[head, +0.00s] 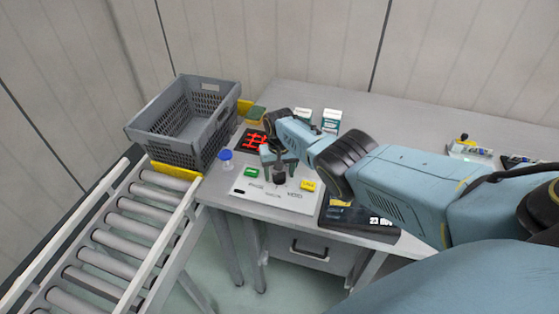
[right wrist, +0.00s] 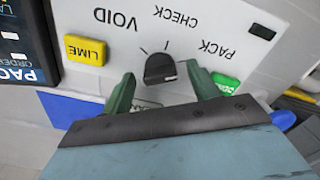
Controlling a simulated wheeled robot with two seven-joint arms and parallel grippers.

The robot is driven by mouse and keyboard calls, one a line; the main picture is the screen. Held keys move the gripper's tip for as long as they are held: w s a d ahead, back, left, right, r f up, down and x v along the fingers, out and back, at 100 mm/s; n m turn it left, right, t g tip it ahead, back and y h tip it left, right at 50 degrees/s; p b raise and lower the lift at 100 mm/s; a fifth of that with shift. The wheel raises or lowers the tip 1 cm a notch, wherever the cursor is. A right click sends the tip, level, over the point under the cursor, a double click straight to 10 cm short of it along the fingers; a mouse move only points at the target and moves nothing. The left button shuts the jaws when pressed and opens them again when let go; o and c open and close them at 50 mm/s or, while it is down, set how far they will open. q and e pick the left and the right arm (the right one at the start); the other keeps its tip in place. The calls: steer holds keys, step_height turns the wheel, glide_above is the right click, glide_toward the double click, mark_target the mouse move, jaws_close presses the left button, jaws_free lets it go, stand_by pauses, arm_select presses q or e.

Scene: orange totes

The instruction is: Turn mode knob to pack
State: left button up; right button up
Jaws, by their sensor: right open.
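The mode knob (right wrist: 160,68) is a small dark knob on a light grey panel (head: 240,200). In the right wrist view the labels VOID, CHECK and PACK stand upside down around it, with short tick marks by the knob. Which label it points at is not clear. My right gripper (right wrist: 162,86) is open, with one green finger on each side of the knob. It looks apart from the knob on both sides. In the head view the gripper (head: 279,164) is over the panel and partly hides the knob. My left gripper is not in view.
A green block (head: 251,173) and a yellow LIME block (head: 308,185) flank the knob. A grey crate (head: 208,147) and roller conveyor (head: 125,205) are further left. A black order display (head: 365,220) lies to the right.

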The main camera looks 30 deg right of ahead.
mark_target(280, 174)
step_height(280, 174, up, 6)
steer(key=p, duration=0.3)
steer(key=shift+r+p, duration=0.2)
steer(key=shift+p, duration=0.1)
step_height(280, 174, up, 7)
steer(key=p, duration=0.1)
steer(key=shift+f, duration=0.15)
steer(key=shift+f, duration=0.1)
